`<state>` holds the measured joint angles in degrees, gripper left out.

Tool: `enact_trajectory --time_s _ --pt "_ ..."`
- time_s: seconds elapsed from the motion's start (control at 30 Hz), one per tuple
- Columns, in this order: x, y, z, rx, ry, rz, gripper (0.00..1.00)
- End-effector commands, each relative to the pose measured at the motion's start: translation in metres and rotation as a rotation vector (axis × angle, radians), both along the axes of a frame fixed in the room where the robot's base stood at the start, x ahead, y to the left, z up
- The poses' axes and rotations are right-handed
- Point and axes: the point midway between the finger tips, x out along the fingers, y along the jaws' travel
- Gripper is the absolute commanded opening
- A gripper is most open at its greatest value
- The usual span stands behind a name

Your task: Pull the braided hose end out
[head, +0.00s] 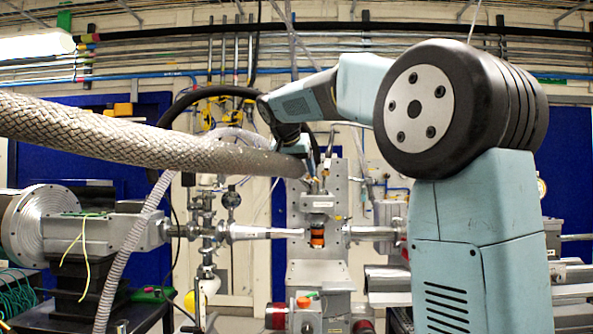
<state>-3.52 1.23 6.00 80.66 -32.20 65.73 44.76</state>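The thick grey braided hose (130,140) comes in from the left edge and slopes gently down to the right. Its far end (290,165) is at the picture's middle, above the upright metal block with the orange-ringed fitting (317,232). My arm reaches over from the right, and its dark wrist points down at this end. My gripper (300,150) is small and dark there, close to the hose end. Its fingers are not clear against the hose and the fittings behind. I cannot tell whether it touches or grips the hose, or whether the hose end is seated in anything.
A thinner ribbed hose (132,235) hangs at the left. A round metal flange (25,225) and beam pipe stand at the lower left. A tapered metal tube (262,232) leads to the middle block. Black cables loop behind the hose. Pipes line the back wall.

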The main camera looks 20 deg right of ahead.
Motion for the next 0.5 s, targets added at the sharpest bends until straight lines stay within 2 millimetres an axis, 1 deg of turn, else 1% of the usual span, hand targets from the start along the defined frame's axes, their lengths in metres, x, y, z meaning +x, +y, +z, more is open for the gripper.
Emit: enact_trajectory --time_s 0.03,0.33,0.5 --pt "0.0000 -0.0001 0.0001 0.000 0.000 0.000 0.69" --pt "-0.0001 0.0000 0.0004 0.001 0.000 0.001 0.40" --pt "-0.0053 0.0038 0.0014 0.001 -0.002 0.001 0.40"
